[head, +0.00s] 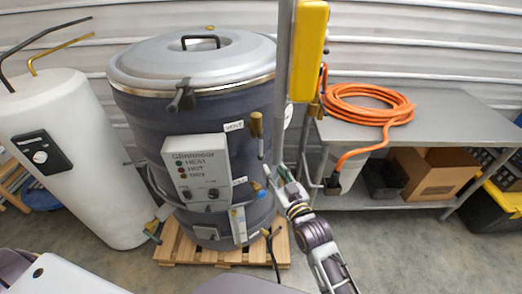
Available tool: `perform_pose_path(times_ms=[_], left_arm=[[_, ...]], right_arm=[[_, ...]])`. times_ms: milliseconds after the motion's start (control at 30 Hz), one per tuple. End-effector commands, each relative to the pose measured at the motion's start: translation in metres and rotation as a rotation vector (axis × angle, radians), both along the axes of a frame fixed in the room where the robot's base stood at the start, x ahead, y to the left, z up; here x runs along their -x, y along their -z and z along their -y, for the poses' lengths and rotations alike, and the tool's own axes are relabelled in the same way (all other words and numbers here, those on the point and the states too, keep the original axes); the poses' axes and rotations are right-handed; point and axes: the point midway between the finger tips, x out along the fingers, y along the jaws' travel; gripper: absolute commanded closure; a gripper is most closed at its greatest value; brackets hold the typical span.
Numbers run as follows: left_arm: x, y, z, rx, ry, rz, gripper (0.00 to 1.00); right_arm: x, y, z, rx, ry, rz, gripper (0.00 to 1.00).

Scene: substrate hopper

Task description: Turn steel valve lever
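The dark grey drum (135,122) with a domed lid stands at the centre left and carries a control box (197,170). A brass-coloured valve handle (256,124) sits at its right side by a "VENT" label. A blue-tipped fitting (259,191) sits lower down. I cannot tell for sure which part is the steel valve lever. My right gripper (277,176) is at the drum's right side, just right of the blue-tipped fitting. Its fingers are small and overlap the pipework, so their opening and any contact are unclear. My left gripper is out of view.
The drum stands on a wooden pallet (190,252). A white tank (75,165) is at the left. A grey vertical pole with a yellow box (309,50) rises right of the drum. A steel table (440,115) holds an orange hose (365,105); a cardboard box (425,175) sits below.

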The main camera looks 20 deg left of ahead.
Motion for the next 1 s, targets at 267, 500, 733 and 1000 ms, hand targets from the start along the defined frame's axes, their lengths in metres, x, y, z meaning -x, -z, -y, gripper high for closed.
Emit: perform_pose_path(times_ms=[267, 500, 733, 1000], left_arm=[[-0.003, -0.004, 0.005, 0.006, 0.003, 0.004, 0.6], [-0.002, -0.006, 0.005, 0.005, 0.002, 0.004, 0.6], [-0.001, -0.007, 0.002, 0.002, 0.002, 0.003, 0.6], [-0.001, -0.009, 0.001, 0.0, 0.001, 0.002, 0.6]], right_arm=[[-0.022, -0.001, -0.017, -0.001, 0.0, 0.001, 0.66], [-0.039, -0.001, -0.031, 0.0, 0.0, 0.0, 0.66], [-0.055, -0.001, -0.044, 0.0, 0.0, 0.001, 0.66], [-0.073, -0.001, -0.059, 0.001, 0.0, 0.001, 0.66]])
